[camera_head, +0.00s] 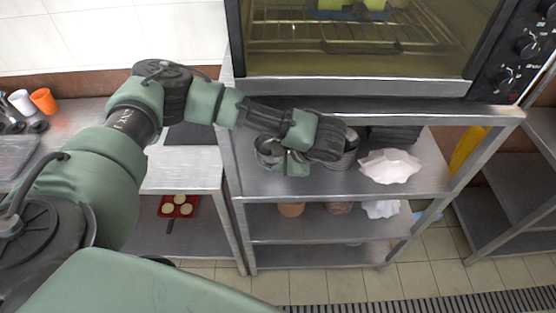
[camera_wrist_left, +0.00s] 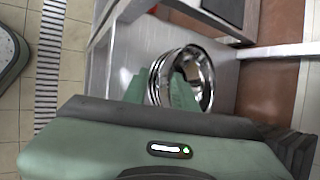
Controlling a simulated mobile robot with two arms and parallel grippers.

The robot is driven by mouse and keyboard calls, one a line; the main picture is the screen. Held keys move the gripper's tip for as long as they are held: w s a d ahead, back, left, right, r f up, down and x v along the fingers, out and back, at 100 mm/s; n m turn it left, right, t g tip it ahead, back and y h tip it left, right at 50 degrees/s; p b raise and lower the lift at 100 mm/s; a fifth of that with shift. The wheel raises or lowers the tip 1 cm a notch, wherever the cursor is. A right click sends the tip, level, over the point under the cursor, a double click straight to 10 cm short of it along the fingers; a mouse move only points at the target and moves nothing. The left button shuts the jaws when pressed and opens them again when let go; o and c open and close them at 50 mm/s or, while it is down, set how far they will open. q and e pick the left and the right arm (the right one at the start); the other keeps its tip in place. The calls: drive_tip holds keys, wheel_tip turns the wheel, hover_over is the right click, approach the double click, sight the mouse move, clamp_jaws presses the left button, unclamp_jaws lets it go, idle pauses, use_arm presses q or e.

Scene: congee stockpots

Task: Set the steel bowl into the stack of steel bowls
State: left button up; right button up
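Shiny steel bowls show at my left gripper (camera_head: 278,160) on the upper steel shelf below the oven. One steel bowl (camera_head: 264,152) shows just left of the fingers in the head view. More curved steel (camera_head: 351,152) shows to the right, partly hidden behind my dark gripper body. In the left wrist view, a steel bowl (camera_wrist_left: 208,72) with several ring-like edges lies beyond the green fingers (camera_wrist_left: 158,92). The fingers stand apart, with part of the bowl's rim in the gap. Whether they touch it is unclear. My right gripper is in neither view.
A white crumpled-looking bowl (camera_head: 390,166) stands right of the steel bowls, with dark stacked trays (camera_head: 394,135) behind. The oven (camera_head: 350,80) hangs close above. Shelf posts (camera_head: 237,200) stand at the left. A lower shelf (camera_head: 330,226) holds brown bowls (camera_head: 291,209).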

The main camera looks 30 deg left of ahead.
use_arm(q)
drive_tip(key=s+d+b, duration=0.2)
drive_tip(key=s+d, duration=0.1)
drive_tip(key=d, duration=0.8)
drive_tip(key=shift+s+d+r+b, duration=0.15)
drive_tip(key=shift+s+d+b, duration=0.15)
drive_tip(key=shift+s+d, duration=0.1)
